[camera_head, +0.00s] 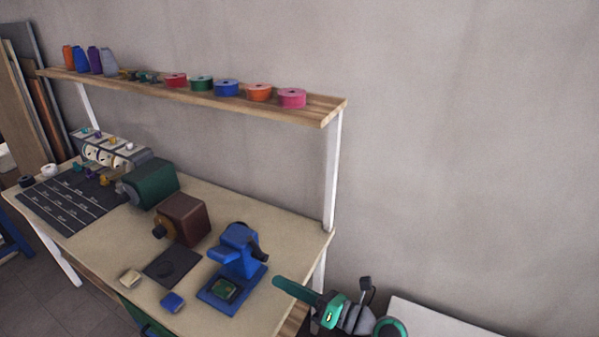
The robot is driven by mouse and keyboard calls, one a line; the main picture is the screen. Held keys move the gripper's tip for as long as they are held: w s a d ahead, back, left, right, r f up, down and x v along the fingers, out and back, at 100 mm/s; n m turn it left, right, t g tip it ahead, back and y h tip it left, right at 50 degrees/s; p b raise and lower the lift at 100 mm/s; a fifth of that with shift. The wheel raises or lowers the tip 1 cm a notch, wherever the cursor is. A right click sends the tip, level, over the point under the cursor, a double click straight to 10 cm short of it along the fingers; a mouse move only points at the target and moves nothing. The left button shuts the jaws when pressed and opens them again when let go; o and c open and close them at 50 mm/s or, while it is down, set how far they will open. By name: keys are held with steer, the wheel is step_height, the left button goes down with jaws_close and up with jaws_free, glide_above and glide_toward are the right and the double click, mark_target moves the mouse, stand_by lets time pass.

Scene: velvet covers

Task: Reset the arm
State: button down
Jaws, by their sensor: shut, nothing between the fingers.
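The rest of the arm is cut off by the bottom edge of the picture. The fingertips appear close to the bench edge in the picture; I cannot tell the real gap.
A blue press-like device (238,257) stands nearest my gripper. Brown (184,219) and green (152,184) machines, a dark marked mat (68,203) and small blocks are farther left. A wooden shelf (318,108) carries ribbon rolls and thread cones. A white panel (430,318) is at lower right.

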steer(key=s+a+r+m+t+h, duration=0.1)
steer(key=s+a+m+t, duration=0.1)
steer(key=s+m+t, duration=1.25)
steer(key=s+d+f+m+g+h, duration=0.3)
steer(key=s+f+m+h, duration=0.4)
steer(key=s+m, duration=0.3)
steer(key=s+d+f+m+g+h, duration=0.4)
steer(key=s+f+m+h, duration=0.2)
steer(key=s+m, duration=0.5)
steer(key=m+h, duration=0.2)
steer(key=m, duration=0.2)
steer(key=shift+d+f+h, duration=0.3)
steer(key=shift+f, duration=0.1)
steer(key=shift+m, duration=0.25)
